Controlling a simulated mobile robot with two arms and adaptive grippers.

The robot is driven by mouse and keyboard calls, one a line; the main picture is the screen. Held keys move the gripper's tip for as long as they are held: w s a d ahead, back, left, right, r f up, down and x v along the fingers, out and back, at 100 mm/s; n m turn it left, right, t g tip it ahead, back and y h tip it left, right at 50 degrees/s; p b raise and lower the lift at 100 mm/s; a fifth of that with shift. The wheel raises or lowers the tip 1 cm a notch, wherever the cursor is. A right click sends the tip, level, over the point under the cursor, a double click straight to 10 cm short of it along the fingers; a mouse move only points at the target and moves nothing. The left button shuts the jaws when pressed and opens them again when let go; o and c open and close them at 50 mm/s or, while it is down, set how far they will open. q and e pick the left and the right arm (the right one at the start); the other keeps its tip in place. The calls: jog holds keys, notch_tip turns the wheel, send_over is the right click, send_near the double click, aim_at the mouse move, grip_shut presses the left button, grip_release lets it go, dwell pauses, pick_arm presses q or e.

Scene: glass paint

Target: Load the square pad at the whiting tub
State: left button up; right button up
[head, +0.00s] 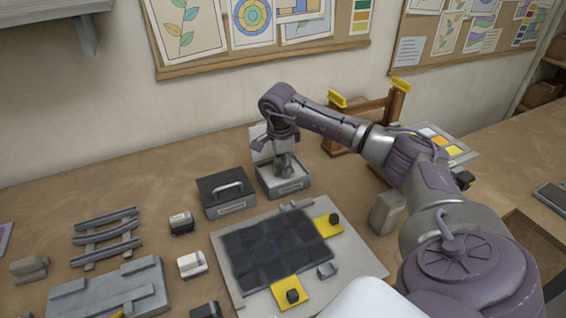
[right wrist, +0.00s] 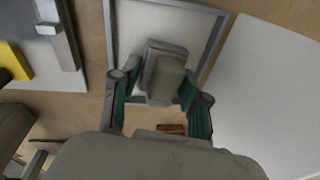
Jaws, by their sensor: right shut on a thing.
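The whiting tub (head: 290,186) is an open grey metal box with a label on its front, at the back of the bench in the head view. In the right wrist view its grey rim (right wrist: 108,25) surrounds a white inside. My right gripper (head: 284,165) points down into the tub. In the right wrist view my right gripper (right wrist: 158,98) is shut on a grey block-shaped pad (right wrist: 167,76), seen against the white inside. Whether the pad touches the whiting is unclear. My left gripper is out of view.
A lidded box with a handle (head: 226,197) stands left of the tub. A dark glass panel (head: 270,255) lies on a board, held by yellow clamps (head: 327,226). Small blocks (head: 192,264) and a grey rack (head: 105,240) are at left. A wooden stand (head: 345,139) is at right.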

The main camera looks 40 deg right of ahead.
jog(key=shift+f, duration=0.3)
dwell(0.4)
jog(key=shift+f+b, duration=0.25)
jog(key=shift+b, duration=0.05)
dwell(0.9)
jog(key=shift+r+p, duration=2.55)
jog(key=shift+r, duration=1)
